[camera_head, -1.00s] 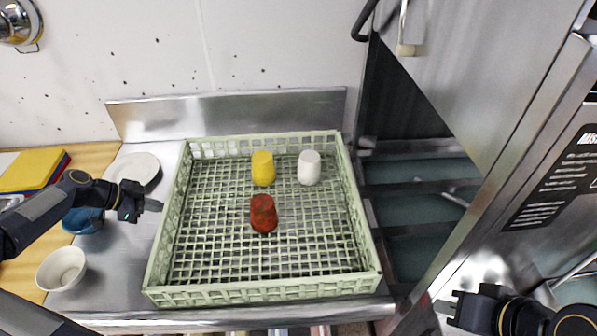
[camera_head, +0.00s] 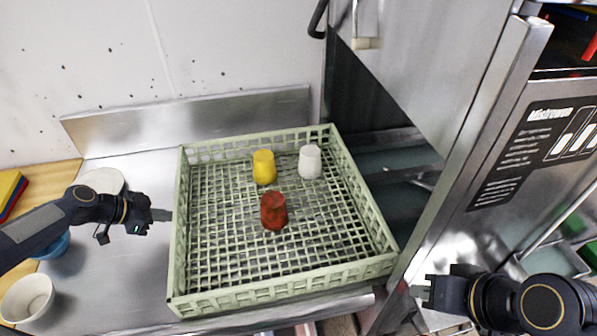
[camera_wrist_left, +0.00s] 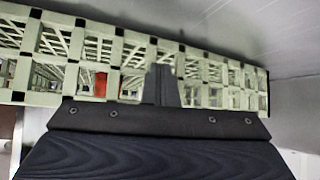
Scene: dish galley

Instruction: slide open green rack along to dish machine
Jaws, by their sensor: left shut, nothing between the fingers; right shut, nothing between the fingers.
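The open green rack (camera_head: 182,235) sits on the steel counter. It holds a yellow cup (camera_head: 264,167), a white cup (camera_head: 310,161) and a red cup (camera_head: 273,210), all upside down. The dish machine (camera_head: 500,150) stands to the right, with its dark opening beside the rack. My left gripper (camera_head: 165,215) is shut and empty, its tip at the rack's left wall. In the left wrist view the shut fingers (camera_wrist_left: 161,85) are against or just before the rack's lattice wall (camera_wrist_left: 100,62); contact is hard to confirm. My right gripper (camera_head: 418,291) is shut and empty in front of the machine.
A white plate (camera_head: 102,181), a white bowl (camera_head: 27,297) and a blue bowl (camera_head: 52,247) lie left of the rack. A steel backsplash (camera_head: 190,117) runs behind the counter. The machine's slanted door panel (camera_head: 420,60) hangs above the opening.

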